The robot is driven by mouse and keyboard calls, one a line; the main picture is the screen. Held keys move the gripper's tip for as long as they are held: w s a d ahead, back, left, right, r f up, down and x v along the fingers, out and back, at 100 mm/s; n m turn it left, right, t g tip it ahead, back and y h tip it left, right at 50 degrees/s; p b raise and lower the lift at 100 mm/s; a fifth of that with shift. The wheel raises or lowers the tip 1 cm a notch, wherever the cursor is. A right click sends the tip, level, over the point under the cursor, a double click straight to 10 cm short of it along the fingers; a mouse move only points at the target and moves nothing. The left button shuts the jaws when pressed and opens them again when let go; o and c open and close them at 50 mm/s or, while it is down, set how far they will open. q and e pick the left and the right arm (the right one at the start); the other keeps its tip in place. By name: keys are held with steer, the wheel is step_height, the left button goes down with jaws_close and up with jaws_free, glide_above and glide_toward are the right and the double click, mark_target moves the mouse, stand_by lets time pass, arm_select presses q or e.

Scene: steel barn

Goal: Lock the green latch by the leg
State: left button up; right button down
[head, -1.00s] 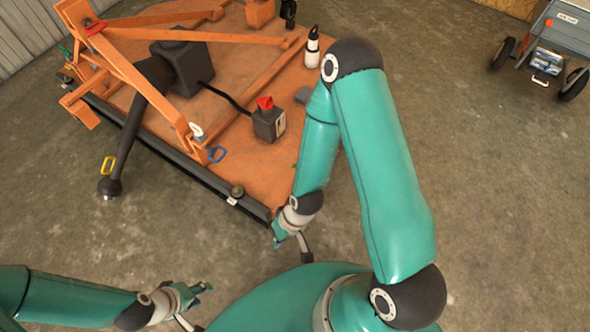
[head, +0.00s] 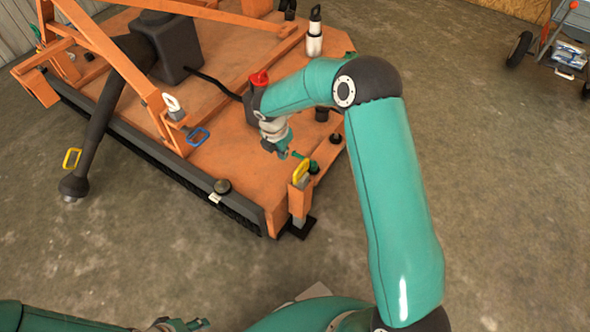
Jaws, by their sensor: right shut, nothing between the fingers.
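The green latch (head: 312,166) is a small dark green piece on the orange deck, behind the leg (head: 299,200) at the deck's near right corner. The leg is an orange upright with a yellow loop (head: 301,171) at its top and a dark foot. My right gripper (head: 285,152) is shut and empty, just left of the green latch. Its tip is close to the latch; I cannot tell whether they touch. Which way the latch is turned is too small to tell. My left gripper (head: 186,324) is at the bottom edge, partly cut off.
The orange deck (head: 245,150) carries a blue loop (head: 198,137), a red knob (head: 259,78) and a white and black bottle-like part (head: 314,35). A dark round bar (head: 105,115) slopes down at the left. A wheeled cart (head: 560,50) stands far right. The concrete floor at right is clear.

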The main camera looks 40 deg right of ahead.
arm_select(q)
steer(key=shift+f, duration=0.3)
arm_select(e)
steer(key=shift+w+d+r+n, duration=0.15)
steer(key=shift+w+d+n, duration=0.15)
steer(key=shift+d, duration=0.15)
arm_select(q)
step_height(320, 180, down, 5)
steer(key=b, duration=0.5)
arm_select(e)
steer(key=w+d+f, duration=0.2)
steer(key=d+f, duration=0.3)
steer(key=f, duration=0.5)
steer(key=shift+d+f, duration=0.3)
steer(key=shift+d, duration=0.05)
steer(key=shift+w, duration=0.1)
